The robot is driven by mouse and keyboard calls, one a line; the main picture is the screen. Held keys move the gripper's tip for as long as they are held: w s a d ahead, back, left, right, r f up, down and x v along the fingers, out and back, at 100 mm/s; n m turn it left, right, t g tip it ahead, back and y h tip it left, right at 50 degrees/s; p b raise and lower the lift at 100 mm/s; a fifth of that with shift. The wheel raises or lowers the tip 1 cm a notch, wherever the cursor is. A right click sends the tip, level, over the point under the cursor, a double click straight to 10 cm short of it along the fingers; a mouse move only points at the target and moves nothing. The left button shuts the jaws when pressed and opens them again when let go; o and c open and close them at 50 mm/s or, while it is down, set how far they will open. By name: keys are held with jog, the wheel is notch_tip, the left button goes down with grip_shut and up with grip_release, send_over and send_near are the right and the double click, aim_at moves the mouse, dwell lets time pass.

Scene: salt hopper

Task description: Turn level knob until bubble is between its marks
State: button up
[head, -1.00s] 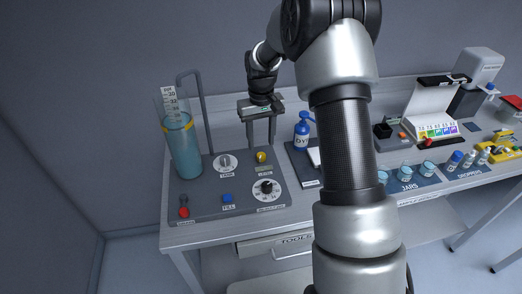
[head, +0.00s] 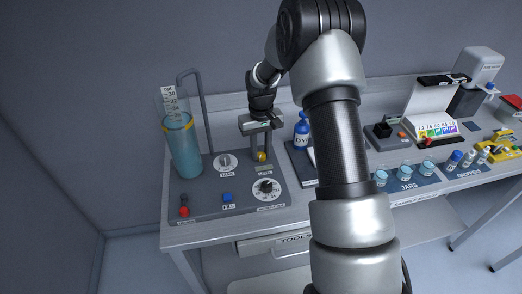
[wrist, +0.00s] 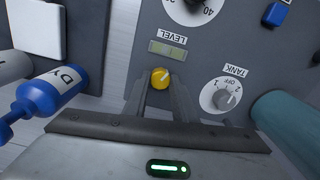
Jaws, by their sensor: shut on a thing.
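The yellow level knob (head: 262,156) stands on the grey panel, and it also shows in the wrist view (wrist: 161,77). The level window (wrist: 167,49), a small pale greenish strip, sits beside the knob with the LEVEL label (wrist: 173,37) past it. Faint dividing lines show in the window, but I cannot tell where the bubble is. My gripper (head: 261,158) points down at the panel, its two fingers shut on the knob. In the wrist view the fingers (wrist: 162,86) reach the knob from below in the picture.
The TANK dial (wrist: 221,95) is close beside my fingers. A larger black-centred dial (head: 266,189), a blue FILL button (head: 227,197) and a red knob (head: 184,211) share the panel. A water cylinder (head: 184,148) stands left; a blue dye bottle (head: 302,130) stands right.

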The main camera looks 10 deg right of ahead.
aim_at(261, 154)
jog(key=shift+f+m+b, duration=0.15)
jog(key=shift+m+b, duration=0.45)
jog(key=shift+m, duration=0.2)
jog(key=shift+r+m, duration=0.2)
jog(key=shift+m, duration=0.4)
jog(key=o, duration=1)
jog(key=shift+o, duration=0.2)
jog(key=shift+r, duration=0.1)
notch_tip(261, 154, up, 17)
jog(key=shift+r, duration=0.15)
